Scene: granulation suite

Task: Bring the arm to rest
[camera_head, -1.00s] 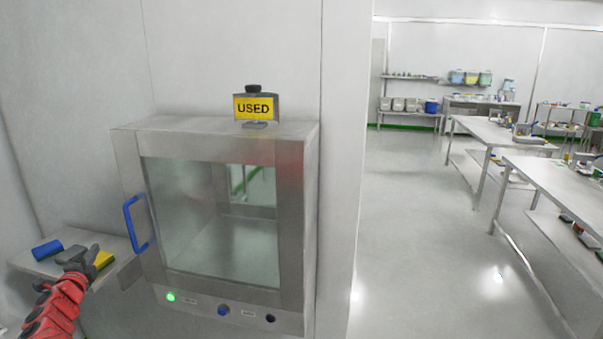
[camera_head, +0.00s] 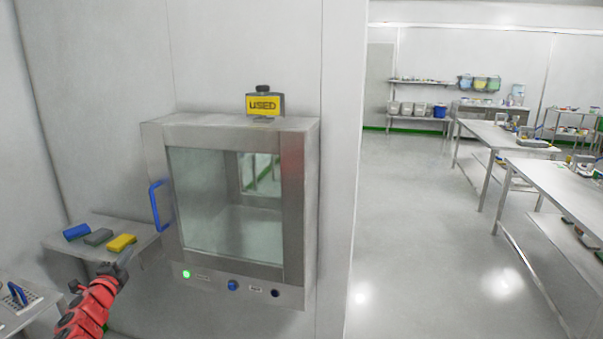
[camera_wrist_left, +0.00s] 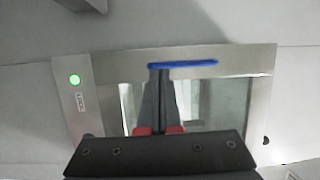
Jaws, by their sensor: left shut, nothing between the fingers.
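My left gripper (camera_head: 122,264) is at the lower left of the head view, on the end of my red arm, in front of the small side shelf (camera_head: 65,241). In the left wrist view the two fingers (camera_wrist_left: 160,75) are closed together with nothing between them. Beyond them shows the front of a steel pass-through cabinet (camera_head: 292,210), with its blue handle (camera_head: 160,205) and glass door. The fingers overlap the handle in the wrist view, but in the head view the gripper is apart from it. My right gripper is not in view.
A blue roll (camera_head: 77,231), a grey block (camera_head: 98,237) and a yellow sponge (camera_head: 121,243) lie on the side shelf. A yellow USED sign (camera_head: 264,105) stands on the cabinet. A perforated rack (camera_head: 22,297) is at lower left. Open floor (camera_head: 430,240) and steel tables (camera_head: 565,190) lie to the right.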

